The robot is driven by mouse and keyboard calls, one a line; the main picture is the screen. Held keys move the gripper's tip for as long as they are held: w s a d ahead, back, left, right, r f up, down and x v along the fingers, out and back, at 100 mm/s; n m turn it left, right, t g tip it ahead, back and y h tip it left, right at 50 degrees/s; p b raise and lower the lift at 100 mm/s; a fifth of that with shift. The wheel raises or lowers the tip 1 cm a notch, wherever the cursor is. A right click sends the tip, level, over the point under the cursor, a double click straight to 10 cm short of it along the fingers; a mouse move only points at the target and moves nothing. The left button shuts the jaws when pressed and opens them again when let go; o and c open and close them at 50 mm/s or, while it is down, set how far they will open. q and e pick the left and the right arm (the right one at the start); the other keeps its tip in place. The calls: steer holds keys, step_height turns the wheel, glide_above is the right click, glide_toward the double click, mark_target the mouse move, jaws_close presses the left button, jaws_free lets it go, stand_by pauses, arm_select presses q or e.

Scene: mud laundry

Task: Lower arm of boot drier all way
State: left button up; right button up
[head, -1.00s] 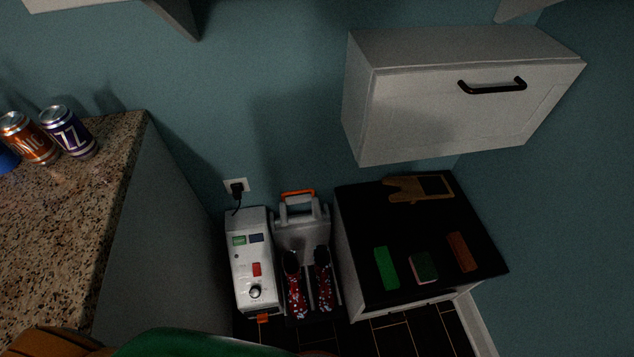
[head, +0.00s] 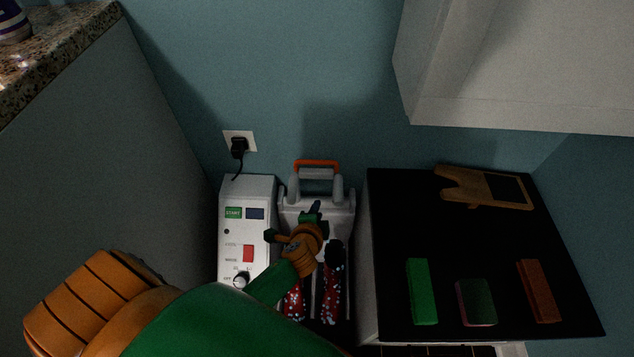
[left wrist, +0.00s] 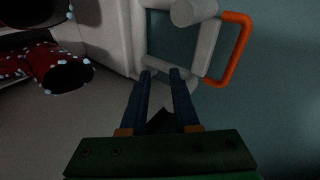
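The boot drier has a white control box (head: 246,225) with a red switch and a dial, and a grey arm with an orange handle (head: 316,164) standing up at its back. Two red, white-dotted boots (head: 331,290) are at its front, one partly hidden by my left arm. My left gripper (head: 313,211) is in front of the arm, below the orange handle. In the left wrist view its two dark fingers (left wrist: 160,77) are parted and point toward the grey bar, with the orange handle (left wrist: 236,48) to the right. Contact cannot be told. My right gripper is not in view.
A black-topped cabinet (head: 395,228) stands right of the drier, with brushes or blocks and a wooden boot jack (head: 484,187) on it. A white wall cabinet (head: 520,70) hangs above. A granite counter (head: 60,55) is at left. A plug sits in the wall socket (head: 239,142).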

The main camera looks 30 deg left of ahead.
arm_select(q)
steer(key=w+a+t+y+b, duration=0.1)
steer(key=w+t+b, duration=0.1)
steer(key=w+b, duration=0.15)
steer(key=t+y+b, duration=0.2)
steer(key=y+b, duration=0.1)
glide_toward(316, 162)
steer(key=f+x, duration=0.1)
steer(key=x, duration=0.3)
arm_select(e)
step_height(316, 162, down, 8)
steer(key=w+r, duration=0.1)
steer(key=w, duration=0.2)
arm_select(q)
steer(key=shift+m, duration=0.4)
steer(key=b+x, duration=0.2)
steer(key=x, duration=0.3)
steer(key=shift+w+a+r, duration=0.1)
steer(key=shift+w+a, duration=0.05)
steer(key=shift+w, duration=0.1)
steer(key=shift+w+a, duration=0.2)
steer(key=shift+w, duration=0.2)
jaws_close()
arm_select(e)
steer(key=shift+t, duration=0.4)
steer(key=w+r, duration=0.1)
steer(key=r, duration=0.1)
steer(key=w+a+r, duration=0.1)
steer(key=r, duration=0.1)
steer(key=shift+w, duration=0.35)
